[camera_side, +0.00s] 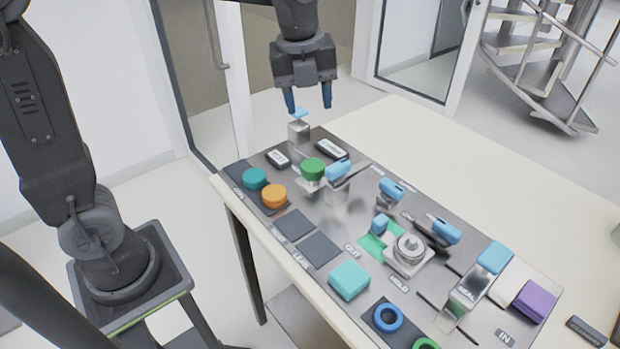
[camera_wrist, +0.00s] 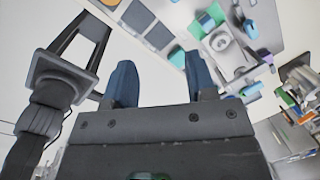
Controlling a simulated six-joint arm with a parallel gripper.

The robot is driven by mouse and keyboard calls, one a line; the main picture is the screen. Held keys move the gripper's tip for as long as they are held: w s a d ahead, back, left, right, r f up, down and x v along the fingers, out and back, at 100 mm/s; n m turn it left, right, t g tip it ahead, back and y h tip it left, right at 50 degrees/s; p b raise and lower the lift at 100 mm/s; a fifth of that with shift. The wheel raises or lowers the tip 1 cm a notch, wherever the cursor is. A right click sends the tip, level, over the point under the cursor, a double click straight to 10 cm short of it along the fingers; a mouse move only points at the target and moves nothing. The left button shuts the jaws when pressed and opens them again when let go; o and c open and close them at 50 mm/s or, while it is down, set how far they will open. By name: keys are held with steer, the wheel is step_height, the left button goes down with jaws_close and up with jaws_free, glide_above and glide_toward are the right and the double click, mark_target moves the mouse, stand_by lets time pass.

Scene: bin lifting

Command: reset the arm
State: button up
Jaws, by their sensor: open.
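My gripper (camera_side: 308,99) is open and empty, with its blue fingers pointing down, in the upper middle of the side view. It appears above the far left end of the grey station board (camera_side: 340,245).
The board holds a teal knob (camera_side: 255,179), an orange knob (camera_side: 274,195), a green knob (camera_side: 313,169), blue-handled levers, a round metal fixture (camera_side: 409,249), a teal block (camera_side: 349,280), a purple block (camera_side: 535,300) and a blue ring (camera_side: 388,317). The far table top (camera_side: 420,140) is clear.

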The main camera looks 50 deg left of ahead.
steer(key=s+f+n+t, duration=0.1)
steer(key=s+n+t, duration=0.1)
steer(key=s+n, duration=0.6)
steer(key=s+a+f+n+t, duration=0.1)
steer(key=s+n, duration=0.7)
steer(key=n, duration=0.8)
steer(key=shift+s+a+f+n+t, duration=0.3)
steer(key=shift+s+f+n+t, duration=0.1)
steer(key=shift+t, duration=0.1)
